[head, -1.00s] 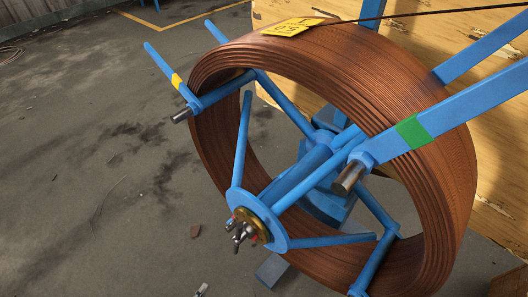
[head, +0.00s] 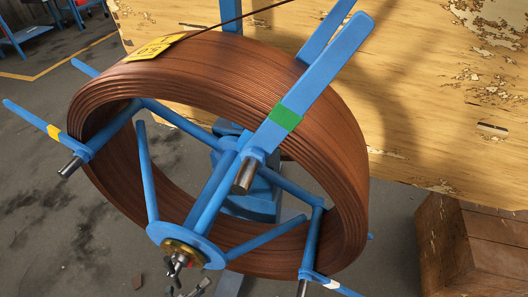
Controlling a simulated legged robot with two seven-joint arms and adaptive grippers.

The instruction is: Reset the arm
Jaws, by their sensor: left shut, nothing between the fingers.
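A large coil of copper-brown pipe (head: 335,140) sits around a blue spoked reel (head: 222,190), tilted toward me. A yellow tag (head: 155,47) lies on top of the coil. The reel's hub (head: 186,247) faces me at the lower left of centre, with small metal fittings on it. My right gripper is not in view.
Blue arms stick out from the reel, one with a green band (head: 285,117), one with a yellow band (head: 54,132). A wooden panel (head: 430,90) stands behind. A wooden crate (head: 470,250) is at lower right. Grey floor (head: 40,220) is mostly clear at left.

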